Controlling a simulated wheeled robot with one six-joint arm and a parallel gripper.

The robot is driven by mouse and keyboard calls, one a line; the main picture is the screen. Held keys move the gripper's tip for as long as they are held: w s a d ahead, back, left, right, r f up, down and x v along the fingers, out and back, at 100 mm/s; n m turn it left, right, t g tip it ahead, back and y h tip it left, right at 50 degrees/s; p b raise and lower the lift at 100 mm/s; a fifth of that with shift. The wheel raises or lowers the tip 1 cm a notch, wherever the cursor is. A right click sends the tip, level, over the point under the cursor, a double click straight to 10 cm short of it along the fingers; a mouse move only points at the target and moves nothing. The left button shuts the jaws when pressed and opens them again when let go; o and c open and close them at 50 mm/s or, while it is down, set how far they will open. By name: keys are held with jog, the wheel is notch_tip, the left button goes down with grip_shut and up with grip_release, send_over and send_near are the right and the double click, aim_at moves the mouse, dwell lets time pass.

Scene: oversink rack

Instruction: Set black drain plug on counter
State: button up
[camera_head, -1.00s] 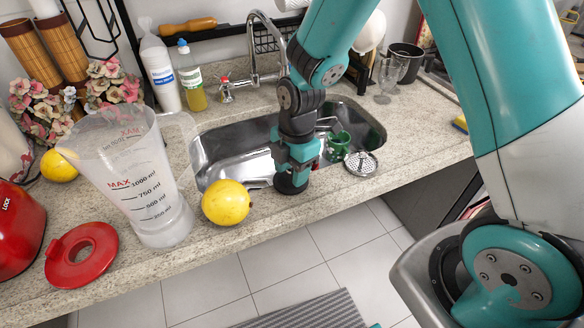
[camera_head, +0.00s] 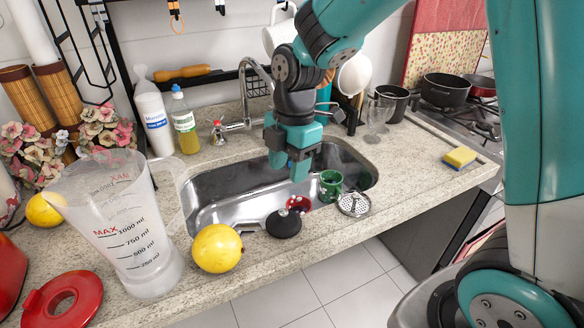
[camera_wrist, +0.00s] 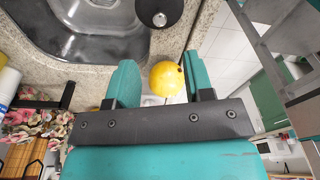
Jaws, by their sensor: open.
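The black drain plug (camera_head: 283,224) lies on the counter's front strip, at the front edge of the sink (camera_head: 245,205), with a small knob on top. It also shows at the top of the wrist view (camera_wrist: 158,12), partly cut off. My gripper (camera_head: 289,168) is open and empty, above the sink and apart from the plug. In the wrist view, its two teal fingers (camera_wrist: 160,78) are spread wide, with a yellow fruit (camera_wrist: 166,78) seen between them farther off.
A green cup (camera_head: 330,186), a small red item (camera_head: 299,203) and a metal strainer (camera_head: 353,204) are near the plug. The yellow fruit (camera_head: 217,248) and a clear measuring jug (camera_head: 130,235) stand to its left.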

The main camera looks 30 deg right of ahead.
jog(key=s+a+r+m+y, duration=0.1)
jog(key=s+a+r+m, duration=0.1)
jog(key=s+r+m, duration=0.2)
jog(key=s+a+r+m+y, duration=0.1)
jog(key=s+a+r+m, duration=0.2)
jog(key=s+m, duration=0.7)
jog(key=s+r, duration=0.1)
jog(key=s, duration=0.4)
jog(key=shift+a+m+y, duration=0.3)
jog(key=shift+a+y, duration=0.05)
jog(key=shift+y, duration=0.05)
jog(key=shift+r, duration=0.1)
jog(key=shift+c, duration=0.5)
